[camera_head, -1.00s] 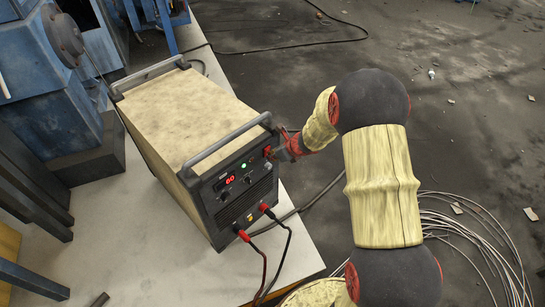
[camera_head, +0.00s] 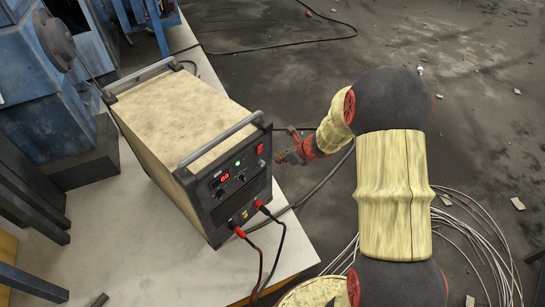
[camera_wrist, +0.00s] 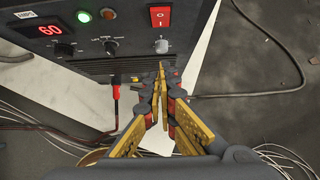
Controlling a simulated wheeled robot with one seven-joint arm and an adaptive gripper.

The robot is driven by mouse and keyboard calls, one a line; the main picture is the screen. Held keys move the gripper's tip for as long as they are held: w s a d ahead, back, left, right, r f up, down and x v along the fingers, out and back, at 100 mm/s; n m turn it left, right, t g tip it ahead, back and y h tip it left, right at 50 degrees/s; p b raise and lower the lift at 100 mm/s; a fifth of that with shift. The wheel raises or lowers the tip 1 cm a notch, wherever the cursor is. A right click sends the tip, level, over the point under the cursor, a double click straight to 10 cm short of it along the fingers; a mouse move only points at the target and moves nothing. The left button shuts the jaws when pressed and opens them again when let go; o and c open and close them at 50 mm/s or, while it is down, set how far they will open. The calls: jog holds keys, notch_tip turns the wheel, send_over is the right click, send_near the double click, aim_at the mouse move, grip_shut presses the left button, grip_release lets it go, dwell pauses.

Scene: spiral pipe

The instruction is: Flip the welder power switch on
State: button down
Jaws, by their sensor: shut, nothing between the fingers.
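The welder (camera_head: 180,120) is a boxy machine with beige sides, a dark front panel and grey handles, standing on a light table. Its red power switch (camera_head: 260,149) is at the panel's right edge. In the wrist view the red rocker switch (camera_wrist: 160,17) shows white marks, above a grey knob. The red digital display (camera_wrist: 50,29) and the green lamp (camera_wrist: 90,22) are lit. My gripper (camera_head: 281,157) is just right of the panel, apart from the switch. In the wrist view its shut, empty fingertips (camera_wrist: 161,66) are below the switch and knob.
Red-tipped cables (camera_head: 262,207) plug into the panel's lower part and hang down. The light table (camera_head: 140,255) ends close to the welder's right side. Loose wires (camera_head: 480,225) lie on the floor at right. Blue machinery (camera_head: 50,130) stands at left.

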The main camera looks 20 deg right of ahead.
jog(key=v, duration=0.3)
jog(key=p+v, duration=0.1)
jog(key=shift+s+d+f, duration=0.1)
jog(key=shift+s+d, duration=0.05)
jog(key=shift+s, duration=0.4)
jog(key=s+a+r+n+g, duration=0.1)
jog(key=s+a+r+n, duration=0.2)
jog(key=s+n, duration=0.25)
jog(key=s+a+r+n+g+y, duration=0.1)
jog(key=s+a+r+n+g, duration=0.2)
jog(key=n, duration=0.4)
jog(key=s+a+r+n, duration=0.2)
jog(key=s+a+n, duration=0.1)
jog(key=s+n, duration=0.3)
jog(key=s+a+r+n+t+h, duration=0.1)
jog(key=s+a+r+n+h, duration=0.1)
jog(key=s+r+n, duration=0.4)
jog(key=s+a+r+n+t+h, duration=0.1)
jog(key=s+r+n+h, duration=0.1)
jog(key=s+r+n, duration=0.5)
notch_tip(320, 180, up, 6)
jog(key=shift+s+a+r+t, duration=0.1)
jog(key=shift+s+a+t, duration=0.2)
jog(key=shift+a, duration=0.1)
